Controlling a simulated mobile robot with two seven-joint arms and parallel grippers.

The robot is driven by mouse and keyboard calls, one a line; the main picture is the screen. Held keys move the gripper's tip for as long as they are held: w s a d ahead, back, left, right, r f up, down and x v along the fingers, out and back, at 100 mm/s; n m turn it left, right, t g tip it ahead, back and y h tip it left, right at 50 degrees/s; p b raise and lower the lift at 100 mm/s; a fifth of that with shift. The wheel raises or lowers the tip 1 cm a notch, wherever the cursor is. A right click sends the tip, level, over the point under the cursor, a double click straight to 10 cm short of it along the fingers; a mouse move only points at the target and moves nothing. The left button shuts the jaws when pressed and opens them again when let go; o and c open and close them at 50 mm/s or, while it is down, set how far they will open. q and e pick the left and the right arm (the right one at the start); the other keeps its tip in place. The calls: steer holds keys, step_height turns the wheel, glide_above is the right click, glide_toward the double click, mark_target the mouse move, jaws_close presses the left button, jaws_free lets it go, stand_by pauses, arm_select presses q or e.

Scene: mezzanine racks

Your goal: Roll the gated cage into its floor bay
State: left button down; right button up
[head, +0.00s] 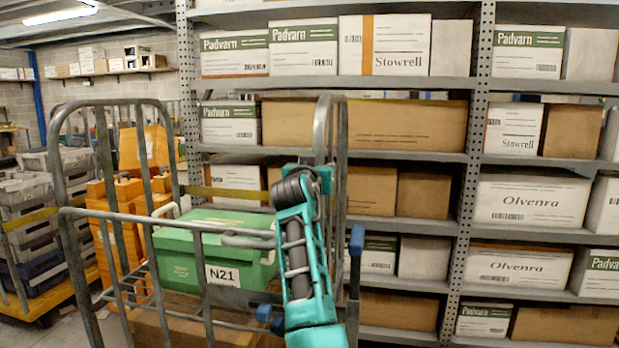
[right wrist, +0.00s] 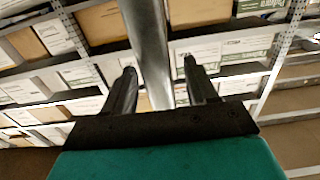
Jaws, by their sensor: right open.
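The cage (head: 128,217) is a grey tubular frame in front of me, left of centre in the head view. A green lidded box labelled N21 (head: 190,258) sits inside it, with cardboard below. My right arm reaches up to the cage's right-hand upright (head: 341,150). In the right wrist view my right gripper (right wrist: 160,78) is open, with a grey tube (right wrist: 148,45) between its two fingers; I cannot tell whether they touch it. In the head view the fingers are hard to make out. My left gripper is not in view. The floor bay cannot be made out.
Tall grey racks (head: 475,150) full of cartons stand close behind the cage and to the right. Orange cases (head: 120,225) stand behind the cage's left side. Grey crates on a yellow-edged dolly (head: 60,300) stand at the far left. Little bare floor shows.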

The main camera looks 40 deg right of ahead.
steer(key=b+v, duration=0.1)
steer(key=v, duration=1)
steer(key=shift+s+a, duration=0.25)
steer(key=shift+a, duration=0.05)
steer(key=shift+d, duration=0.1)
